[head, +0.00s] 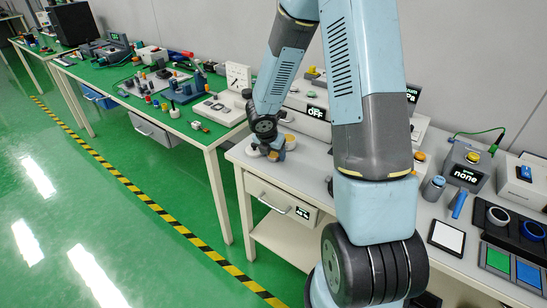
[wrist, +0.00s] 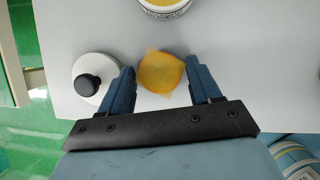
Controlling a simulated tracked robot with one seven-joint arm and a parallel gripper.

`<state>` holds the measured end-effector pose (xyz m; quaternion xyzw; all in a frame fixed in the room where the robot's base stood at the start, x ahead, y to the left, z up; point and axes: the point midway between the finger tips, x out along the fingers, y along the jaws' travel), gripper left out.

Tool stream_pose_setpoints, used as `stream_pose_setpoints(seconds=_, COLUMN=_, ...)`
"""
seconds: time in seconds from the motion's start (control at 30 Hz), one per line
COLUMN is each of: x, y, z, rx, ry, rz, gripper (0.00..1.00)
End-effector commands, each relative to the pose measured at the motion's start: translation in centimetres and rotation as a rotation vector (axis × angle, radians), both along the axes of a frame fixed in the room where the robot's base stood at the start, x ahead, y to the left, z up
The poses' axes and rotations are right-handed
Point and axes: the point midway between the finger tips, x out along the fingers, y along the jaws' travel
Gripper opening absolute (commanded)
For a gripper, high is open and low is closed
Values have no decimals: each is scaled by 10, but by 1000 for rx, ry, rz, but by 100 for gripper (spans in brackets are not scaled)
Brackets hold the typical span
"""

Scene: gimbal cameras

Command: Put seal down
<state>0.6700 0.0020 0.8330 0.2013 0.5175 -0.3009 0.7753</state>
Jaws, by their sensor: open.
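A round orange piece with a paler, squarish yellow part (wrist: 160,71), which I take to be the seal, rests on the light grey bench top (wrist: 235,75). In the wrist view it lies between the two blue fingers of my gripper (wrist: 160,66), with a gap on each side. My gripper is open and holds nothing. In the head view my gripper (head: 275,152) is low over the left end of the bench, and the fingers partly hide the small items there.
A white round lid with a black knob (wrist: 90,82) stands close beside the left finger. A round container with yellow inside (wrist: 166,6) stands beyond the orange piece. A drawer (head: 283,204) is under the bench. Bench space right of the fingers is clear.

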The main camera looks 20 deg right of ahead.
Motion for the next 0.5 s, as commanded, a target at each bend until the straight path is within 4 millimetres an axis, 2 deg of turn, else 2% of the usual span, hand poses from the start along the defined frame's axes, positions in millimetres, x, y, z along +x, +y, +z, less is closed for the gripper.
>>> stream_pose_setpoints(seconds=0.1, x=0, y=0, z=-1, rx=0, ry=1, rz=0, gripper=62)
stream_pose_setpoints(seconds=0.5, x=0, y=0, z=0, rx=0, ry=2, rz=1, gripper=24)
